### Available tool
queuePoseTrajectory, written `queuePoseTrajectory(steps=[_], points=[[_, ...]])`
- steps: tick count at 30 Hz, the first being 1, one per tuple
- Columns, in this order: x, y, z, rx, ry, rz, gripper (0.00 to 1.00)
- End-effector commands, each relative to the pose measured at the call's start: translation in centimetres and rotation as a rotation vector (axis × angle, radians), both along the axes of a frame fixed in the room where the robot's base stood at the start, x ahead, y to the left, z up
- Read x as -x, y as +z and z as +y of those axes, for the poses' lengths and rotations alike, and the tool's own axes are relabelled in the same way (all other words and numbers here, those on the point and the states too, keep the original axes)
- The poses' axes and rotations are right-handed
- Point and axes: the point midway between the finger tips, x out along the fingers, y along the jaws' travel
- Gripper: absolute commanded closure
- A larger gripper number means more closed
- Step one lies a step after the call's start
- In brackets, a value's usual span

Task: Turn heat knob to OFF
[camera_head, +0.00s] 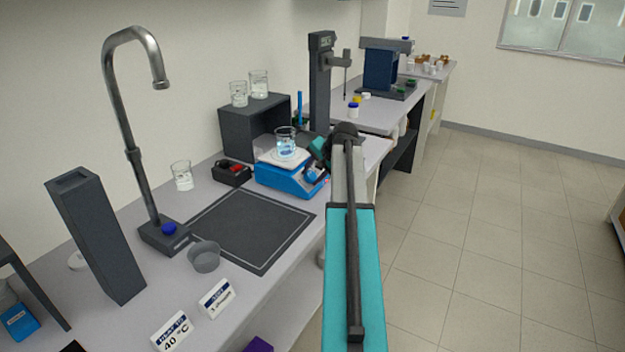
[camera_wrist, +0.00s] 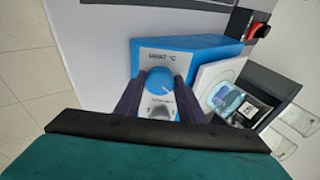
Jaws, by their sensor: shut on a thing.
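The blue hotplate (camera_head: 277,182) stands on the bench with a beaker of blue liquid (camera_head: 285,148) on its white top (camera_wrist: 207,82). In the wrist view, its front panel shows the round blue heat knob (camera_wrist: 160,81) under a "HEAT °C" label. A white pointer line shows on the knob, but I cannot read its setting. My gripper (camera_wrist: 158,86) has its two dark fingers on either side of the heat knob, shut on it. A second control below the knob is partly hidden. In the head view, my gripper (camera_head: 316,164) is at the hotplate's right front and the knob is hidden.
A black box with a red switch (camera_head: 234,172) sits left of the hotplate. A dark mat (camera_head: 250,226) lies in front. A tall dark stand (camera_head: 320,85) and a dark shelf with beakers (camera_head: 240,121) are behind. Open floor (camera_head: 480,220) lies to the right.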

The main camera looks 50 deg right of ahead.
Motion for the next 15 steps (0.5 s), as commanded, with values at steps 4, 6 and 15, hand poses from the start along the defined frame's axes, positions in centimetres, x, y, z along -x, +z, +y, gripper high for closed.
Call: queuePoseTrajectory(steps=[4,6,15], points=[[0.10,-0.43,0.09,0.068,0.106,-0.018,0.87],[0.14,-0.47,0.06,0.102,0.156,-0.025,0.87],[0.29,-0.51,-0.04,0.236,0.361,-0.058,0.87]])
